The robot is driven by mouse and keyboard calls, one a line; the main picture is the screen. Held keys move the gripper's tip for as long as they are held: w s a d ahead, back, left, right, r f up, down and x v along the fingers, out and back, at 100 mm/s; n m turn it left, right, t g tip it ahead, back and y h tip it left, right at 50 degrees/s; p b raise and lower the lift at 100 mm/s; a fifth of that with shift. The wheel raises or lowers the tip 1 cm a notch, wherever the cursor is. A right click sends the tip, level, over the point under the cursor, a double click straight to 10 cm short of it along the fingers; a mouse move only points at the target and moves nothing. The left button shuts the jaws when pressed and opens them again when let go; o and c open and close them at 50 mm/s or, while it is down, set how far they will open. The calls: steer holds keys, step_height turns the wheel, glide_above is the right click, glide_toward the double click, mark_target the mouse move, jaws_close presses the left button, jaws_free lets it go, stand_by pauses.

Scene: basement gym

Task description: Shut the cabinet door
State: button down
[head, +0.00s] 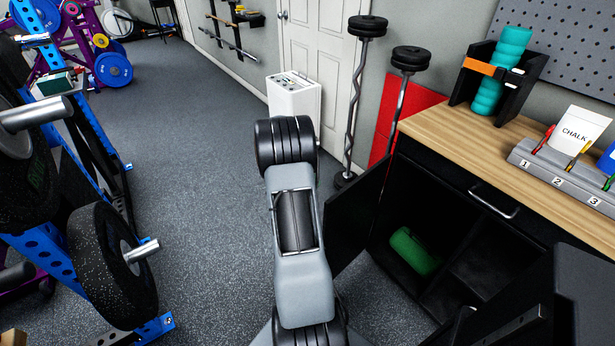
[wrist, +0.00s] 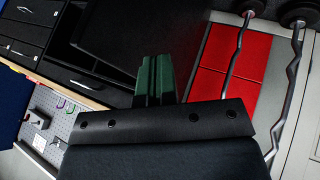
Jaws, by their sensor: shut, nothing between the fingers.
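The black cabinet (head: 425,160) stands at the right under a wood top. Its door (head: 352,215) is a black panel standing open at the left side of the opening, partly behind my arm. A dark panel (wrist: 115,30), apparently this door, shows beyond the fingers in the wrist view. My gripper (wrist: 153,80) has green fingers, shut together and empty, in front of or beside that panel; I cannot tell whether they touch it. The fingers are hidden behind my arm in the head view. A green object (head: 413,252) lies inside the open cabinet.
A drawer with a metal handle (head: 493,203) is above the compartment. The worktop holds a chalk bag (head: 573,133) and a teal roller (head: 500,70). Curl bars (head: 358,90) and a white box (head: 294,98) stand by the wall. Weight racks are at left; floor between is clear.

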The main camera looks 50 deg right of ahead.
steer(key=s+f, duration=0.3)
steer(key=s, duration=0.3)
steer(key=shift+d, duration=0.2)
steer(key=shift+f, duration=0.1)
